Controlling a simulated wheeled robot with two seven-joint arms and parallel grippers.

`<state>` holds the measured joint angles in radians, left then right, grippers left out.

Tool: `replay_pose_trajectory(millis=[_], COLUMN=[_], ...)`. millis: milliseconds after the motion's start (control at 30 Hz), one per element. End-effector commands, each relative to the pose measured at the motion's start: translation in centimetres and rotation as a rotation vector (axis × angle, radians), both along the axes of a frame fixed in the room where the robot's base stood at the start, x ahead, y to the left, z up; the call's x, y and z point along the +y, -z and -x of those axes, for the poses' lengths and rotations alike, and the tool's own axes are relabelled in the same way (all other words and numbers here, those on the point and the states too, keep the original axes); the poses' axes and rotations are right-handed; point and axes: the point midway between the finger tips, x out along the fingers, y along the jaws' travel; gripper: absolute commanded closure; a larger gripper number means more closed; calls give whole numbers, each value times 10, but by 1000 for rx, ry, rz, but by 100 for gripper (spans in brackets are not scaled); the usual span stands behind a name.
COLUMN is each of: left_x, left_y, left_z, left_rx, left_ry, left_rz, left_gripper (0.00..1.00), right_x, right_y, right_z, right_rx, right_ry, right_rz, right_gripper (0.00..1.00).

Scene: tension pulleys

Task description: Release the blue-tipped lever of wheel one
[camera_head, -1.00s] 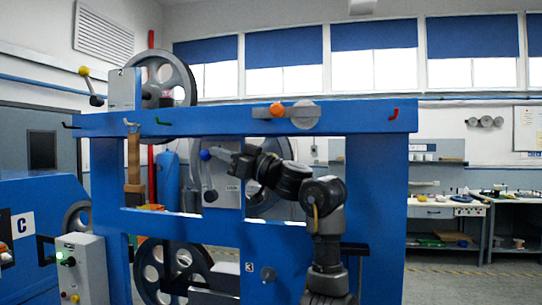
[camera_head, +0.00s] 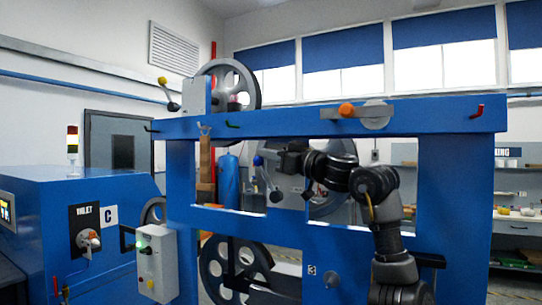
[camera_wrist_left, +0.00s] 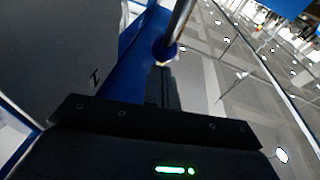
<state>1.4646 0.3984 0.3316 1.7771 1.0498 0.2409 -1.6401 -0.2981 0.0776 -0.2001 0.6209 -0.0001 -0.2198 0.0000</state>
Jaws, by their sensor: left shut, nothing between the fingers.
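The blue-tipped lever shows in the head view as a blue ball (camera_head: 258,160) on a grey arm, seen through the opening of the blue frame in front of a grey plate. In the left wrist view its blue ball (camera_wrist_left: 165,51) sits at the end of a metal rod. My left gripper (camera_head: 266,153) is at the ball. In the left wrist view the closed fingers (camera_wrist_left: 161,85) are empty and their tips point at the ball, touching or nearly so. A grey plate marked 1 (camera_wrist_left: 95,77) is beside them. My right gripper is not in view.
A yellow-tipped lever (camera_head: 162,80) stands upper left and an orange-tipped one (camera_head: 346,110) is on the beam. A blue machine marked C (camera_head: 60,190) is at left.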

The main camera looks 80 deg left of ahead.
Motion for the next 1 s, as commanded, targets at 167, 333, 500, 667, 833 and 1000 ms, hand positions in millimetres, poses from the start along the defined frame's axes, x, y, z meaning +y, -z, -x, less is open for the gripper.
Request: replay_pose_trajectory(millis=[167,333,500,667,833,1000], left_x=[0,-2,-19,-42,-63,-75], left_y=[0,2,9,16,20,22], left_z=[0,-3,-18,-39,-58,-68], left_rx=[0,0,0,0,1,-1], left_ry=[0,2,5,5,3,1], left_rz=[0,0,0,-2,0,-1], left_gripper=[100,100,100,100,100,100], right_x=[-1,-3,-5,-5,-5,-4], right_y=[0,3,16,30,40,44], right_z=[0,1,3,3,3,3], right_rx=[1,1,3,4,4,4], right_ry=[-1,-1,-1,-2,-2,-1], right_rz=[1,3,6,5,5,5], right_gripper=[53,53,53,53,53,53])
